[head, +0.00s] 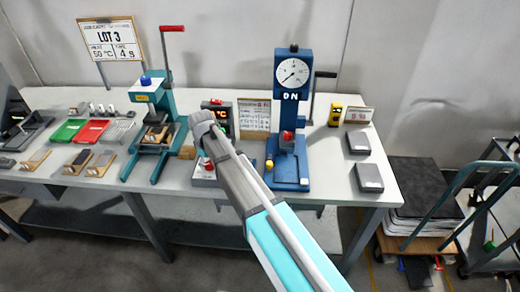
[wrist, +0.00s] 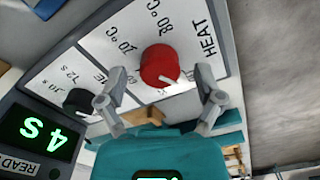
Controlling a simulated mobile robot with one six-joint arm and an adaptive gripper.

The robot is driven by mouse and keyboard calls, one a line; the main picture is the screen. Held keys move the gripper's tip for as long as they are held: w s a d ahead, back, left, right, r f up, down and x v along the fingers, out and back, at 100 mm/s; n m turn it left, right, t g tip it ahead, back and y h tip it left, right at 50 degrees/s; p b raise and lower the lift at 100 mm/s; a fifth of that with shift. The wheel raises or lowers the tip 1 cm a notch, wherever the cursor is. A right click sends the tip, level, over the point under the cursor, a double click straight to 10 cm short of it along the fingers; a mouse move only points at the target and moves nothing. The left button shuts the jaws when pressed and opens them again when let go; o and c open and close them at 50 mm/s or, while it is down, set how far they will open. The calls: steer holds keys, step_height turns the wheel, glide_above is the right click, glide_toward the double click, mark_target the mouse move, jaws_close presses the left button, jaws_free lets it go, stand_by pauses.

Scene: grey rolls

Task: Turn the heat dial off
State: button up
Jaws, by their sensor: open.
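The red heat dial (wrist: 160,65) is on a white panel (wrist: 110,50) marked HEAT, 20 °C and 80 °C in the wrist view. A pale mark shows near its lower edge. My gripper (wrist: 160,76) is open, with one finger on each side of the dial; I cannot tell whether they touch it. In the head view my arm reaches over the control box (head: 219,113) and hides much of it, including the dial. My fingertips are not clear there.
A black time dial (wrist: 77,101) and a green display (wrist: 38,135) reading 4 S are beside the heat dial. On the table (head: 335,195), a teal press (head: 158,115) stands left and a blue gauge press (head: 291,130) right. A LOT 3 sign (head: 111,40) reads 50 °C, 4 S.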

mark_target(209, 164)
steer(key=shift+m, duration=0.4)
steer(key=m, duration=0.5)
steer(key=shift+m, duration=0.3)
steer(key=m, duration=0.5)
steer(key=shift+m, duration=0.4)
step_height(209, 164, up, 14)
steer(key=p, duration=1.4)
steer(key=s+d, duration=0.4)
steer(key=d, duration=0.9)
steer(key=s+d+r+p, duration=0.1)
steer(key=s+d, duration=0.3)
steer(key=d, duration=0.9)
steer(key=shift+r, duration=0.1)
steer(key=s+d, duration=0.7)
steer(key=d, duration=0.2)
steer(key=shift+s+d, duration=0.15)
steer(key=shift+d, duration=0.2)
